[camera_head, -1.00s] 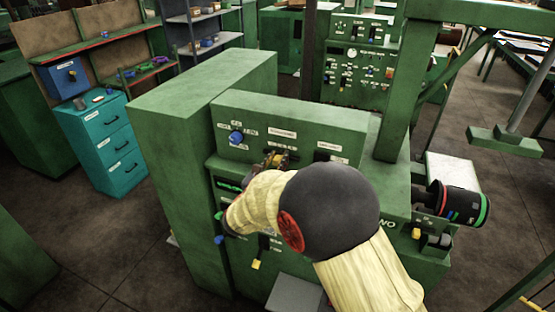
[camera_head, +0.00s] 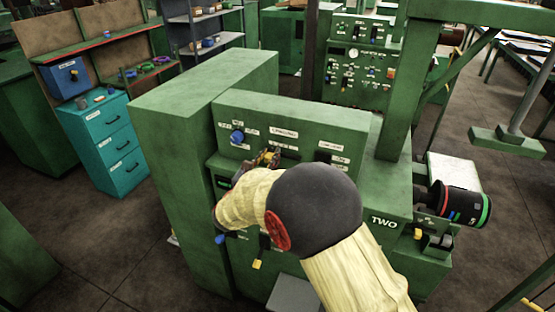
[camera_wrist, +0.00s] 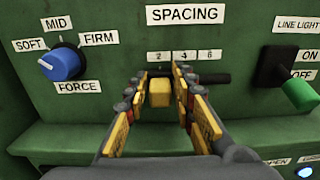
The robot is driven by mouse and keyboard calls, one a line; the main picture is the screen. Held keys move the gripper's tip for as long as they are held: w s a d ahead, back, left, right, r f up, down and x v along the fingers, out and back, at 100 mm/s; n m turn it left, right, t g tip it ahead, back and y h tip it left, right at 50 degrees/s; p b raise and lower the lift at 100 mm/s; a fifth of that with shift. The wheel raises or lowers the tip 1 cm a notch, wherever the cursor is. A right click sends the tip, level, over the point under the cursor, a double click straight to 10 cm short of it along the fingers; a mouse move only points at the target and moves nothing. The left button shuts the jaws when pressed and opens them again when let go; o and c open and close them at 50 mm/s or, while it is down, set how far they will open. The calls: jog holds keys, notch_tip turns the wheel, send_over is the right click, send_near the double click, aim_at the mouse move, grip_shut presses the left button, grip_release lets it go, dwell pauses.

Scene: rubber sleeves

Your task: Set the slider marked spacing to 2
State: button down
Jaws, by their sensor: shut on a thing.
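The spacing slider's yellow knob (camera_wrist: 160,92) stands below the "2" mark (camera_wrist: 159,56), toward the left of its dark horizontal slot (camera_wrist: 215,78). The "4" and "6" marks lie to its right, under the SPACING label (camera_wrist: 185,14). My gripper (camera_wrist: 160,97) is shut on the knob, with a finger on each side. In the head view my gripper (camera_head: 268,158) is at the front of the green panel (camera_head: 345,130), and my arm hides the knob and much of the lower panel.
A blue FORCE dial (camera_wrist: 60,63) is left of the slider, pointing toward SOFT. A green-tipped LINE LIGHT switch (camera_wrist: 297,90) is to the right. A green ledge (camera_wrist: 60,138) runs below the slot. A tall green cabinet (camera_head: 165,170) stands left of the panel.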

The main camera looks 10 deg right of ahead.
jog(key=shift+w+a+r, duration=0.1)
jog(key=shift+a, duration=0.1)
jog(key=c, duration=1.6)
grip_release()
jog(key=shift+w+a, duration=0.1)
jog(key=shift+c, duration=0.2)
jog(key=v, duration=1.2)
